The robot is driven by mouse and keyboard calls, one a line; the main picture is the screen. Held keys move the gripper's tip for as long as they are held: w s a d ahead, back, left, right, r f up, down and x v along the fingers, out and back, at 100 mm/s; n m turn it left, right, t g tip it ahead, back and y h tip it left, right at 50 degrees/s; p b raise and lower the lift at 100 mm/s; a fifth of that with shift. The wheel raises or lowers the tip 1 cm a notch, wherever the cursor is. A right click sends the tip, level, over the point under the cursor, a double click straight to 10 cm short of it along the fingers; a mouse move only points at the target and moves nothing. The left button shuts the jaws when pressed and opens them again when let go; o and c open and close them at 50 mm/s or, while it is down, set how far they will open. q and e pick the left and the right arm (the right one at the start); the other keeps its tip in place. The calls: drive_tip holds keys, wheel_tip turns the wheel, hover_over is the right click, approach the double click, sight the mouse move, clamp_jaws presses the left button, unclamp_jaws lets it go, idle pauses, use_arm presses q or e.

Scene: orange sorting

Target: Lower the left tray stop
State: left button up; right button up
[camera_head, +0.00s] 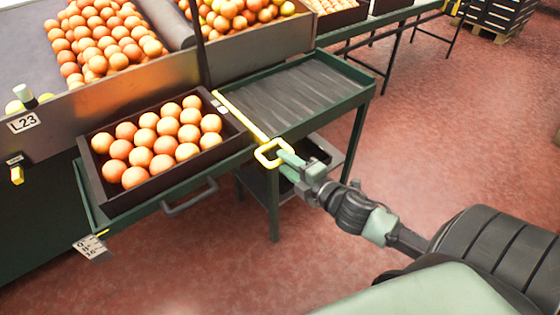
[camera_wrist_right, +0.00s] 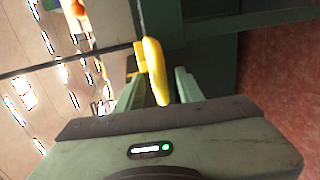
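The tray stop is a yellow bar (camera_head: 238,115) along the edge between the orange crate (camera_head: 219,158) and the empty ribbed tray (camera_head: 300,88). Its near end has a yellow loop handle (camera_head: 262,155). My right gripper (camera_head: 284,161) is at this loop, its fingertips reaching the loop's right side. In the right wrist view the yellow handle (camera_wrist_right: 155,70) stands between the two parted fingers (camera_wrist_right: 158,88), with a gap visible on each side. Whether a finger touches it I cannot tell. My left gripper is not in view.
The crate full of oranges sits on a green shelf with a grey handle (camera_head: 190,198) below. Heaped oranges (camera_head: 100,38) lie behind, near a label "L23" (camera_head: 22,123). Table legs (camera_head: 273,205) stand under the tray. The red floor at right is open.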

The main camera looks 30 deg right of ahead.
drive_tip(key=shift+x, duration=1.3)
clamp_jaws()
drive_tip(key=shift+f, duration=0.15)
idle(0.4)
